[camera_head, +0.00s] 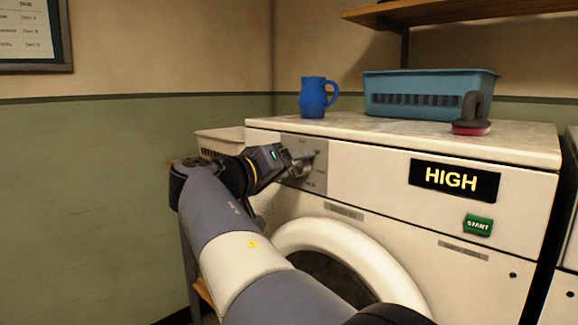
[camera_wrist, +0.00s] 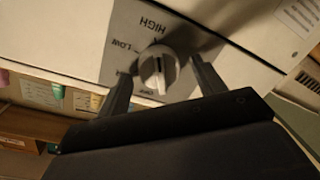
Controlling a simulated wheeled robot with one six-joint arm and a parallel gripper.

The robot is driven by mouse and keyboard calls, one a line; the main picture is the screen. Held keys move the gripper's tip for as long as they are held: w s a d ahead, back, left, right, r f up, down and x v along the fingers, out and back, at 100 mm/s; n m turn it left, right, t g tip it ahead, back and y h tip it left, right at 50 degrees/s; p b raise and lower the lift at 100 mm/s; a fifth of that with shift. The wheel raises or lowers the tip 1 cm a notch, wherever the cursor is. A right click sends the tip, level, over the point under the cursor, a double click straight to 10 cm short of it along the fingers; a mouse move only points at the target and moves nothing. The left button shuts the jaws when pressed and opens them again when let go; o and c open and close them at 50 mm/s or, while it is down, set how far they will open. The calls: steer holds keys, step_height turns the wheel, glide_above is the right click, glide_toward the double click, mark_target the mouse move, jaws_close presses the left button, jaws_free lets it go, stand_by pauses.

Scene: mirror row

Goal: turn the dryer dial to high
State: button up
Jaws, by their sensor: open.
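The dryer dial (camera_wrist: 158,68) is a round pale knob with a raised grip ridge on a grey plate (camera_wrist: 120,62). Its plate carries the words HIGH and LOW and other labels too small to read surely. The ridge runs roughly up and down in the wrist view; I cannot tell surely which end points. My gripper (camera_wrist: 160,66) is open, one finger on each side of the dial, with gaps showing. In the head view my gripper (camera_head: 300,163) is at the plate (camera_head: 318,183) and mostly hides the dial. The dryer's display (camera_head: 455,180) reads HIGH.
A green START button (camera_head: 478,225) sits below the display. The round door (camera_head: 365,254) is below the dial plate. A blue mug (camera_head: 313,98), a blue basket (camera_head: 428,92) and a dark-handled object with a red base (camera_head: 471,117) stand on the dryer top.

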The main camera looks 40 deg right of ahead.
steer(key=shift+a, duration=0.1)
steer(key=s+a+p, duration=0.1)
steer(key=a+p, duration=0.1)
steer(key=a, duration=0.8)
steer(key=shift+s+a+r+p, duration=0.2)
steer(key=shift+s+a+p, duration=0.05)
steer(key=shift+s+p, duration=0.05)
steer(key=w+d+b, duration=0.1)
steer(key=d+b, duration=0.1)
steer(key=d, duration=0.8)
steer(key=shift+w+d+f, duration=0.2)
steer(key=shift+w+d, duration=0.1)
steer(key=shift+d, duration=0.05)
